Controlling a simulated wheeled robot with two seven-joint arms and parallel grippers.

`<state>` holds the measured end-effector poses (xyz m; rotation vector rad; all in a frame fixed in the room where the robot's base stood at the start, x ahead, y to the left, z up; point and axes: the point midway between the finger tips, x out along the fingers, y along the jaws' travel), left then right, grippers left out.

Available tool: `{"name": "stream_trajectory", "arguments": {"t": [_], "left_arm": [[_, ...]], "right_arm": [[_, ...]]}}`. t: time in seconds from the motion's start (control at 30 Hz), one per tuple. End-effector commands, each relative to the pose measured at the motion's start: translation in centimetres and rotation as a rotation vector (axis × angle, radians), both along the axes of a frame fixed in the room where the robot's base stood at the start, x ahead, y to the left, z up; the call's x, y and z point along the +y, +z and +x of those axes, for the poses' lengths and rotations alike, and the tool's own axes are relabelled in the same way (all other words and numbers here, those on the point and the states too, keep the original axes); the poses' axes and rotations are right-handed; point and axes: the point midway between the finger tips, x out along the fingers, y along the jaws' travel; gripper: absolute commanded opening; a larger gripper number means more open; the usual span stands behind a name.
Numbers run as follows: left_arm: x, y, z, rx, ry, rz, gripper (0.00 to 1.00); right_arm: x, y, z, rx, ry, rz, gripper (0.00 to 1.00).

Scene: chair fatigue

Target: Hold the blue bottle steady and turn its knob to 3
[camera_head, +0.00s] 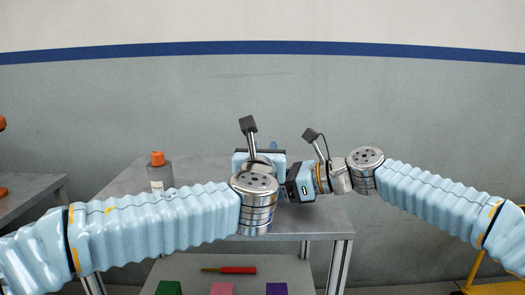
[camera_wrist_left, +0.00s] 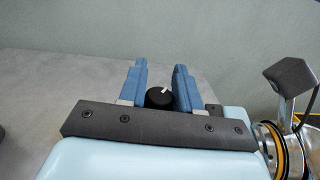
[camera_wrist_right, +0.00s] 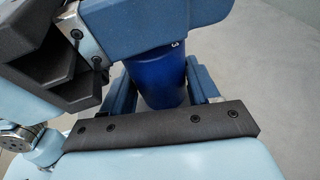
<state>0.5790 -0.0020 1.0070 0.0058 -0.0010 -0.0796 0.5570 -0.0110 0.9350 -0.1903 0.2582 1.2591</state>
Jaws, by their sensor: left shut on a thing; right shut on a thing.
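The blue bottle (camera_wrist_right: 166,85) stands between the fingers of my right gripper (camera_wrist_right: 160,78), which is shut on its body. A small white mark that looks like a 3 shows near its top in the right wrist view. The black knob (camera_wrist_left: 159,98) has a white pointer line on its top and sits between the blue fingers of my left gripper (camera_wrist_left: 159,78), which is shut on it. The line points up and slightly right in the left wrist view. In the head view my arms hide most of the bottle and the knob.
A grey bottle with an orange cap (camera_head: 158,170) stands on the grey table (camera_head: 205,165) at left. On a lower shelf lie a red screwdriver (camera_head: 238,270) and green (camera_head: 168,288), pink (camera_head: 222,289) and purple (camera_head: 277,289) blocks. The table behind the left gripper is bare.

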Motion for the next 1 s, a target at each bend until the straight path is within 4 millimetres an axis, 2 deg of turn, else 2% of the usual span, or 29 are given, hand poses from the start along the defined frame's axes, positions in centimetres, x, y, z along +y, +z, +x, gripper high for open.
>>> {"name": "stream_trajectory", "arguments": {"t": [0.6,1.0], "left_arm": [[-0.49,0.24,-0.12,-0.005,-0.374,-0.004,0.03],[-0.73,0.21,-0.31,0.001,-0.475,-0.004,0.03]], "right_arm": [[0.13,0.01,-0.15,0.002,0.005,-0.001,0.43],[0.16,-0.04,-0.17,0.001,0.006,-0.002,0.43]]}}
